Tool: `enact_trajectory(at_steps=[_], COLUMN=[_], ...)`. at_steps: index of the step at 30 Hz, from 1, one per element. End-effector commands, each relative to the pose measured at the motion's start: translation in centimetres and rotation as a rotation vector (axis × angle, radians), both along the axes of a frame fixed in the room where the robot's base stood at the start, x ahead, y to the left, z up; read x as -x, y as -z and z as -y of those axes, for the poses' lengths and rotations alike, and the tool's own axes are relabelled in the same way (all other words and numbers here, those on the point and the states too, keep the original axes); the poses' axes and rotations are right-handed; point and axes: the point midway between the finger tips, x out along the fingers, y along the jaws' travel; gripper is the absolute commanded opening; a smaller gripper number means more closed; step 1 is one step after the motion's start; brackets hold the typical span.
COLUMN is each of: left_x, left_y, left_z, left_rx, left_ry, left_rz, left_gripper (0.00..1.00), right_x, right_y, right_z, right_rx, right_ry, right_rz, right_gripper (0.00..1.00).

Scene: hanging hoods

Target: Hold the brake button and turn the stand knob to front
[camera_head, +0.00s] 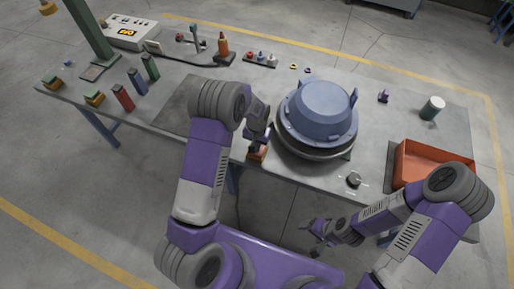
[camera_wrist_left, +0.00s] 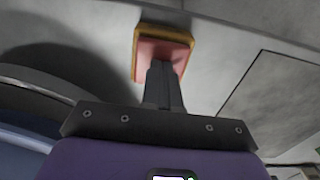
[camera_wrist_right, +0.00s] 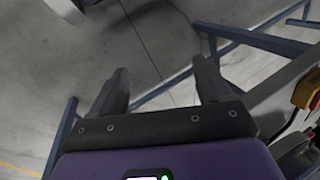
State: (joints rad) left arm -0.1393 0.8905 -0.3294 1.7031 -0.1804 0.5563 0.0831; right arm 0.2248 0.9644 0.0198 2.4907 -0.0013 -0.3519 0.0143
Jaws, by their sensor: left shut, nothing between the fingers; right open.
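The brake button (camera_head: 257,155) is a red pad in a yellow-orange housing at the table's front edge, left of the round stand. In the left wrist view its red face (camera_wrist_left: 150,50) lies under my fingertips. My left gripper (camera_head: 260,141) is shut and empty, its tips at the button; whether they press it I cannot tell. The stand knob (camera_head: 353,180) is a dark round knob on a light base near the front edge, right of the stand. My right gripper (camera_head: 314,233) is open and empty, in front of the table edge, apart from the knob.
A blue-grey hood (camera_head: 320,110) sits on the round stand. An orange tray (camera_head: 428,160) lies at the right, near my right arm. A green-and-white cylinder (camera_head: 432,108) stands behind it. Bottles (camera_head: 123,97) and a control box (camera_head: 130,32) are at the left.

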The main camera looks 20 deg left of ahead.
Motion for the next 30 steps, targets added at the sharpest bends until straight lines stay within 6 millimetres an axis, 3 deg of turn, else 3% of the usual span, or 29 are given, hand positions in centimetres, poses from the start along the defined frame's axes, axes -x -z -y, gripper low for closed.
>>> enact_trajectory(at_steps=[21, 26, 30], left_x=[0.2, 0.2, 0.2], left_y=[0.3, 0.3, 0.3], left_z=[0.0, 0.0, 0.0], left_rx=[0.0, 0.0, 0.0], left_ry=[0.0, 0.0, 0.0], left_rz=[-0.006, -0.006, -0.007], left_gripper=[0.0, 0.0, 0.0], right_x=[-0.2, -1.4, -3.3], right_y=[0.2, 0.4, 0.5], right_z=[0.2, 1.6, 3.9], right_rx=[0.006, 0.041, 0.091], right_ry=[0.02, 0.163, 0.401], right_rz=[-0.007, -0.057, -0.124], right_gripper=[0.84, 0.84, 0.84])
